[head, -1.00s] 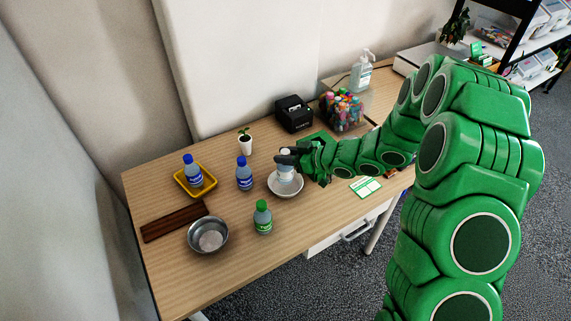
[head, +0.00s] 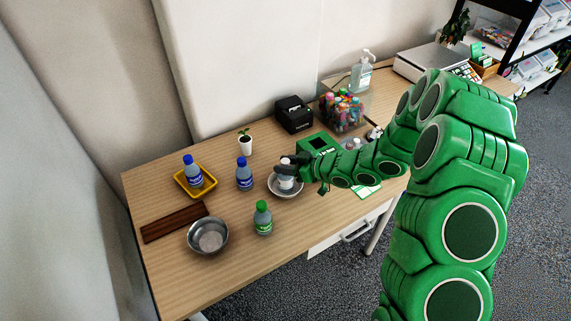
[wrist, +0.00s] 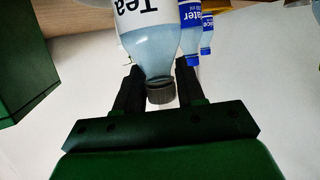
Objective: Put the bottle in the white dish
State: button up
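The bottle (head: 285,183) has a white label, and in the wrist view, where it appears cap down, the label reads "Tea" and the cap is dark (wrist: 161,92). It is upright at the white dish (head: 298,190), inside its rim as seen from the head. I cannot tell whether its base touches the dish. My gripper (head: 287,164) has its two dark fingers on either side of the bottle's upper part, closed on it. In the wrist view the fingers (wrist: 158,80) flank the bottle near its neck. The dish's middle is hidden by the bottle.
A blue-capped bottle (head: 244,175) stands left of the dish, and a green-capped bottle (head: 263,219) stands in front. Another blue-capped bottle (head: 193,172) is in a yellow tray (head: 209,184). A metal bowl (head: 219,247), small plant (head: 245,143) and black printer (head: 294,114) are around.

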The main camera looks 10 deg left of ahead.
jog(key=shift+o, duration=1.3)
jog(key=shift+d+r, duration=0.1)
jog(key=shift+r, duration=0.05)
jog(key=v, duration=1.2)
